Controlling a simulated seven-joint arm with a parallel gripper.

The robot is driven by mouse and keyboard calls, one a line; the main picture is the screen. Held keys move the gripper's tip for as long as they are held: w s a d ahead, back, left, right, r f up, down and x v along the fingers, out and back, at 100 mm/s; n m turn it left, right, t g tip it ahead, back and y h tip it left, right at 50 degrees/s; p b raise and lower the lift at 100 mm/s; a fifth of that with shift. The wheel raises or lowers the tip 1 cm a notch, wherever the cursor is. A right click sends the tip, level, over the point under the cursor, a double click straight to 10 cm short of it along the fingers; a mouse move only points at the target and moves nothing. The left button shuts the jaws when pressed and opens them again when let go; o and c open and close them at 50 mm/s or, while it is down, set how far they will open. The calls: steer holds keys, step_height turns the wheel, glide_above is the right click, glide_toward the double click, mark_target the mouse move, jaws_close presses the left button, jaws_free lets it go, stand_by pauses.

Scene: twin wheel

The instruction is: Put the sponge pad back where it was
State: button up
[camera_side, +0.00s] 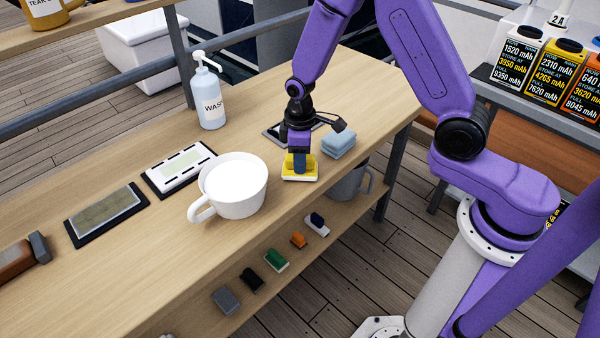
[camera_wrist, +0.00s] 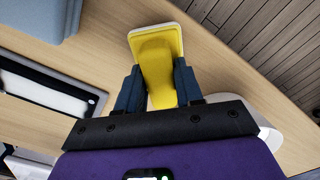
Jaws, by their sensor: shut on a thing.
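The sponge pad (camera_side: 300,175) is yellow with a white underside layer. My gripper (camera_side: 299,160) is shut on it from above, near the front edge of the wooden counter. In the wrist view the yellow pad (camera_wrist: 157,65) sits between the two blue fingers (camera_wrist: 158,90), its far end sticking out beyond them. The pad is at or just above the counter top; I cannot tell whether it touches. A dark-framed flat tray (camera_side: 277,131) lies behind my gripper, partly hidden by it; a dark-edged tray also shows in the wrist view (camera_wrist: 85,93).
A white framed tray (camera_side: 205,155), a dark mat (camera_side: 76,235) with a slab and a pump bottle (camera_side: 211,105) stand farther left.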

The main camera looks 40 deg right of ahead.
steer(key=shift+f, duration=0.3)
steer(key=o, duration=1.5)
steer(key=shift+c, duration=0.2)
step_height(320, 180, up, 17)
steer(key=shift+r, duration=0.2)
steer(key=s+d+n, duration=0.2)
steer(key=s+n, duration=0.2)
steer(key=s, duration=2.3)
steer(key=shift+s+d+r, duration=0.15)
steer(key=shift+s+d, duration=0.2)
